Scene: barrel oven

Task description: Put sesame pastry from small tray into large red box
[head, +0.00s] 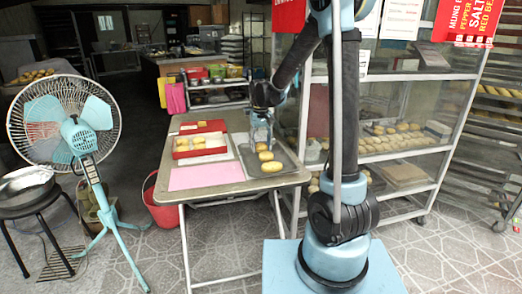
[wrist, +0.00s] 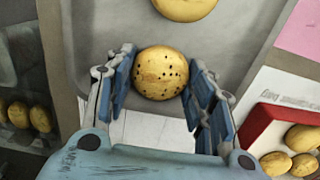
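A round golden sesame pastry with dark specks (wrist: 161,73) lies between the two fingers of my gripper (wrist: 161,80) in the wrist view. The fingers stand close at its left and right sides; whether they press on it is not clear. The small tray (head: 284,172) is grey and lies at the right of the table, with several pastries in a row under and in front of my gripper (head: 261,142) in the head view. The large red box (head: 181,154) stands to the left of the tray and holds pastries. It also shows at the right of the wrist view (wrist: 270,124).
A pink sheet (head: 200,178) lies on the table (head: 240,188) in front of the red box. A glass cabinet with shelves of pastries (head: 395,143) stands close to the table's right. A fan (head: 75,135) and a red bucket (head: 160,208) stand at the left.

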